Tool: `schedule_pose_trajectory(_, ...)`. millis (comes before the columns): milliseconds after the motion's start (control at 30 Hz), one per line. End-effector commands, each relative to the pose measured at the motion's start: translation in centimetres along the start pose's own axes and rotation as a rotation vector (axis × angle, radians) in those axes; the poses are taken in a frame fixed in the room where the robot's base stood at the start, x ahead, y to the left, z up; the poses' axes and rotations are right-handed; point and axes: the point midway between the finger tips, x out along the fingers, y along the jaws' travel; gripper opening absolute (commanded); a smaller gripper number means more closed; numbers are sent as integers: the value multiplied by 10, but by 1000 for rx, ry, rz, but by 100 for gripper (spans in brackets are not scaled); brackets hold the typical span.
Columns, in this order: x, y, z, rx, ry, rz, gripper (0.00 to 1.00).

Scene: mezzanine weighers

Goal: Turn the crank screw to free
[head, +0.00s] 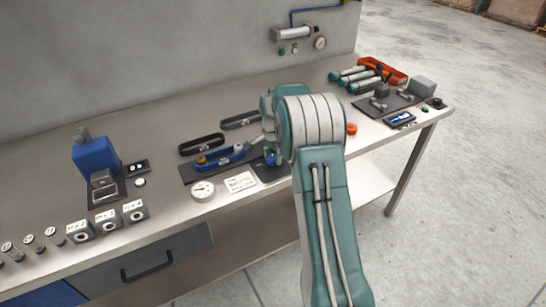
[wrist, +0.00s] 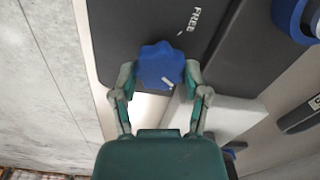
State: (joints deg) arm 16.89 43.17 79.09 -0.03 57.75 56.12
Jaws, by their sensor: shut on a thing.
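The crank screw is a blue lobed knob (wrist: 160,64) with a short white mark near its lower right edge in the wrist view. It sits on a dark plate (wrist: 130,25) lettered FREE, with a small white tick beside the word. The knob's white mark points away from that tick. My gripper (wrist: 158,75) is shut on the knob, one finger on each side. In the head view my gripper (head: 271,155) is over the bench, mostly hidden by my arm, and a bit of the blue knob (head: 272,158) shows below it.
A blue lever-like part (head: 222,158) lies left of my gripper, with black belts (head: 202,144) behind it. A round dial (head: 203,190) and a white card (head: 240,183) are in front. A blue device (head: 97,155) stands left; an orange tray (head: 388,72) is at back right.

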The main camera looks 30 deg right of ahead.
Motion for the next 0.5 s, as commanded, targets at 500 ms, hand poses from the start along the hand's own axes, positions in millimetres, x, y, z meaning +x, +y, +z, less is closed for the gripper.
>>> schedule_pose_trajectory(500, 2, -3, 1, -491, 0, -2, 12)
